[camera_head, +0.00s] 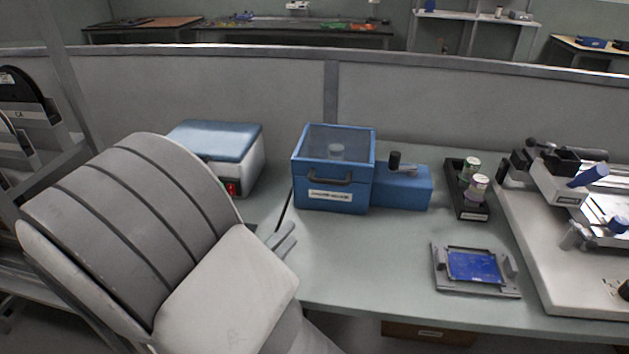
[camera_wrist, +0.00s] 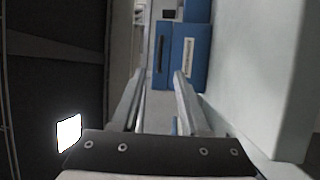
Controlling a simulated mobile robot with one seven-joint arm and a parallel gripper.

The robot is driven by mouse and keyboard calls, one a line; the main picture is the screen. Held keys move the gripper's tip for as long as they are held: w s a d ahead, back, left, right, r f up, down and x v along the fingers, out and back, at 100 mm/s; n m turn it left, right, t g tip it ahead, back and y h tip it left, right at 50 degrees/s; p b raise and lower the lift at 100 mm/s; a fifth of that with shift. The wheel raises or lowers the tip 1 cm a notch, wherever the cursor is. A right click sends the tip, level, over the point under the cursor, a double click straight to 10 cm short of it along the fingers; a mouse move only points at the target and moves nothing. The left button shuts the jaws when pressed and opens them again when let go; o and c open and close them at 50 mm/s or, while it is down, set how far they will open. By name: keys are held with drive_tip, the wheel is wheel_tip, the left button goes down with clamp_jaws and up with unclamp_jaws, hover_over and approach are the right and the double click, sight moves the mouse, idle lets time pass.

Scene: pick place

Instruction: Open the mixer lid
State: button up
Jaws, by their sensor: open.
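A blue-topped white device (camera_head: 215,150) stands left of the box. A black rack (camera_head: 467,190) with small jars, a grey fixture with a blue plate (camera_head: 475,267) and a large white-based machine (camera_head: 570,260) are to the right. The table front (camera_head: 360,270) is clear.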

sight(328, 182)
drive_tip(key=shift+a+f+t+y, duration=0.25)
drive_tip(key=shift+a+t+y, duration=0.05)
drive_tip(key=shift+a, duration=0.2)
drive_tip(key=shift+w, duration=0.15)
drive_tip(key=b+x, duration=0.1)
drive_tip(key=x, duration=1.6)
drive_tip(key=shift+r, duration=0.15)
clamp_jaws()
